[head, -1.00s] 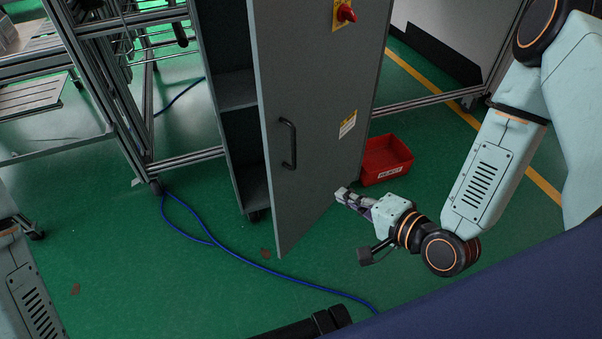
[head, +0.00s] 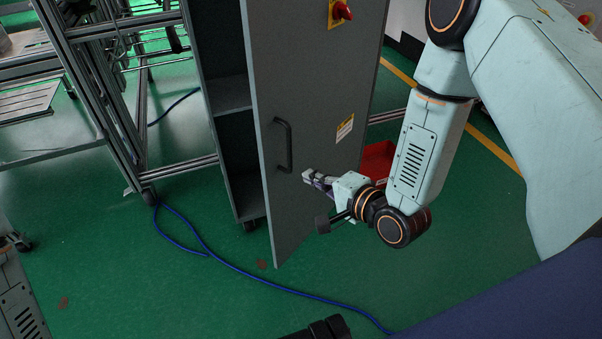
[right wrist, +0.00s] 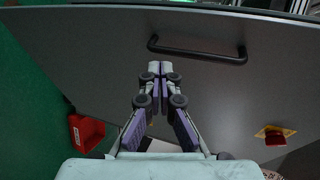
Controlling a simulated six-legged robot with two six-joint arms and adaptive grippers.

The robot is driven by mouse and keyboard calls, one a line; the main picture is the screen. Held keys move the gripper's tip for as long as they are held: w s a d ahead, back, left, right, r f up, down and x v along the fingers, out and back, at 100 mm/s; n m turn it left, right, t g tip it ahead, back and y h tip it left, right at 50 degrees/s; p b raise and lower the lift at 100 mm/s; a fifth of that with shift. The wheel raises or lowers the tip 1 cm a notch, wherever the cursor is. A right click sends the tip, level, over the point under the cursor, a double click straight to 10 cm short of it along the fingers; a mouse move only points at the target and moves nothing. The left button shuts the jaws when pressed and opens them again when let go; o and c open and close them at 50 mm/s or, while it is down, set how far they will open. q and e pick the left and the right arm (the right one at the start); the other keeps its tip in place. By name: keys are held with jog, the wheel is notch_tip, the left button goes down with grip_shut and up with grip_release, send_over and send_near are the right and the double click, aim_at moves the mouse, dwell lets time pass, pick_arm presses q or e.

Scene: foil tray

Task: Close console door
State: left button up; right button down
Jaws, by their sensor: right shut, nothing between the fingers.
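The grey console door (head: 305,75) stands ajar in the head view, with a dark gap and shelves of the console (head: 230,95) showing at its left. Its black handle (head: 284,146) is near its left edge; the handle also shows in the right wrist view (right wrist: 197,50). My right gripper (head: 306,176) is shut and empty, in front of the door just right of and below the handle. In the right wrist view the closed fingertips (right wrist: 160,67) point at the door face below the handle. I cannot tell whether they touch it. My left gripper is not seen.
A red bin (head: 377,160) stands on the floor behind my right arm. A red knob (head: 341,12) sits high on the door. A blue cable (head: 250,275) runs across the green floor. A metal frame (head: 110,110) stands at the left.

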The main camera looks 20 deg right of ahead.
aim_at(291, 164)
jog(key=shift+w+a+f+b, duration=0.1)
jog(key=shift+w+a+b, duration=0.15)
jog(key=shift+w, duration=0.45)
jog(key=shift+w+a+r+b, duration=0.1)
jog(key=shift+w+a+b, duration=0.15)
jog(key=shift+w, duration=0.4)
jog(key=shift+w+a+f+b, duration=0.15)
jog(key=shift+w+a, duration=0.2)
jog(key=shift+w, duration=0.35)
